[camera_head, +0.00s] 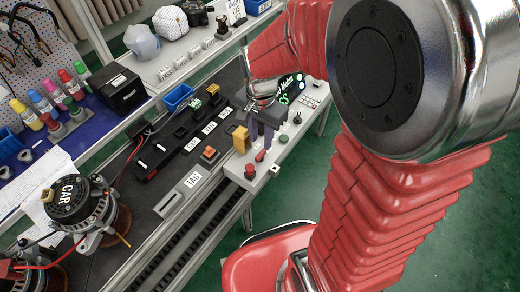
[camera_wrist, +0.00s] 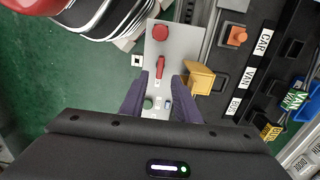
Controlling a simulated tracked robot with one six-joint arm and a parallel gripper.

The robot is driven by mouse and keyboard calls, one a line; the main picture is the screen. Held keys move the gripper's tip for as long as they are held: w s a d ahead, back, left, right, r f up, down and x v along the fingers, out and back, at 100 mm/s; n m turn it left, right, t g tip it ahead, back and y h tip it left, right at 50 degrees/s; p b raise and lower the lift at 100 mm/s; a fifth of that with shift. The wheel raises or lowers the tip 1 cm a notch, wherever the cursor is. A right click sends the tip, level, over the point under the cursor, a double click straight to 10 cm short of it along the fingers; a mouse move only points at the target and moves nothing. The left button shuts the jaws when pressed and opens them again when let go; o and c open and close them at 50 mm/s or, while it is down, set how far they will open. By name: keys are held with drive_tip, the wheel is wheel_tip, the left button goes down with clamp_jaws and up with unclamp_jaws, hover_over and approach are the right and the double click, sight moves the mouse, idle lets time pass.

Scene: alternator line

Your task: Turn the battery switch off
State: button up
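A grey control panel (camera_wrist: 185,45) carries a red lever-like handle (camera_wrist: 160,67), which looks like the battery switch; no label on it is readable. In the wrist view it points along the panel, between my gripper's (camera_wrist: 159,80) two purple fingertips, with a gap on each side. My gripper is open and empty above the panel. In the head view the red handle (camera_head: 261,155) shows just below my gripper (camera_head: 262,138). Fingertip height above the panel is hard to tell.
A round red button (camera_wrist: 160,32) sits beyond the handle. A yellow block (camera_wrist: 199,78) stands close to the right finger. A green button (camera_wrist: 148,102) and small switches lie between the fingers. An orange button (camera_head: 209,153) and a TAG box (camera_head: 184,194) are nearby.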

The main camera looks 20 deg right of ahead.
sight(261, 154)
drive_tip(key=shift+f, duration=3.55)
clamp_jaws()
drive_tip(key=shift+a, duration=0.15)
